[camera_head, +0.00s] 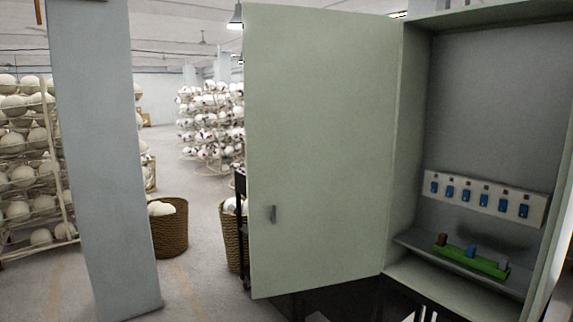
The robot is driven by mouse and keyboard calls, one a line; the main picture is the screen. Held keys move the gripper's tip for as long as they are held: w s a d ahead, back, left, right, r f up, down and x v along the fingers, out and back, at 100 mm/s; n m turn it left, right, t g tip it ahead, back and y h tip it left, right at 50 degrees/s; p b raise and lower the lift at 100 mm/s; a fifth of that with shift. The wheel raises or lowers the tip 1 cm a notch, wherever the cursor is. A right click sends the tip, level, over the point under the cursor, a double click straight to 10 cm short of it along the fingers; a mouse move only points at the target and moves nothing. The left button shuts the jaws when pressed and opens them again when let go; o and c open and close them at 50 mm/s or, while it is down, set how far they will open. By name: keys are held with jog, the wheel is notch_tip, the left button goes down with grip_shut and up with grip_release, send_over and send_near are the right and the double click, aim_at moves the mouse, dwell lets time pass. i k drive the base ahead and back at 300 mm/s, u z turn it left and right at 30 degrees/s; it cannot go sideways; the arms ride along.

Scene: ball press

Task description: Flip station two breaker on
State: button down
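A pale breaker strip (538,210) is fixed to the back wall inside the open cabinet at the right. It carries a row of several blue switches, such as the second from the left (450,191), each with a small dark mark above it. No readable label shows which is station two, and I cannot tell on from off. Two small pale tips (427,314) at the bottom edge may be my gripper's fingers; they are below and in front of the cabinet, apart from the breakers. Most of the gripper is out of frame.
The cabinet door (322,150) stands wide open to the left. A green block (470,262) with small upright pieces sits on the shelf below the strip. A grey pillar (103,160), a wicker basket (170,235) and ball racks (30,170) stand further left. The cabinet front is open.

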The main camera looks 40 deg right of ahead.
aim_at(449, 189)
jog(key=i, duration=2.7)
jog(key=z, duration=3.8)
jog(key=k, duration=0.2)
jog(key=z, duration=1.1)
jog(key=k, duration=1.15)
jog(key=z, duration=0.7)
jog(key=i, duration=0.9)
jog(key=u, duration=1.05)
jog(key=i, duration=0.9)
jog(key=u, duration=0.8)
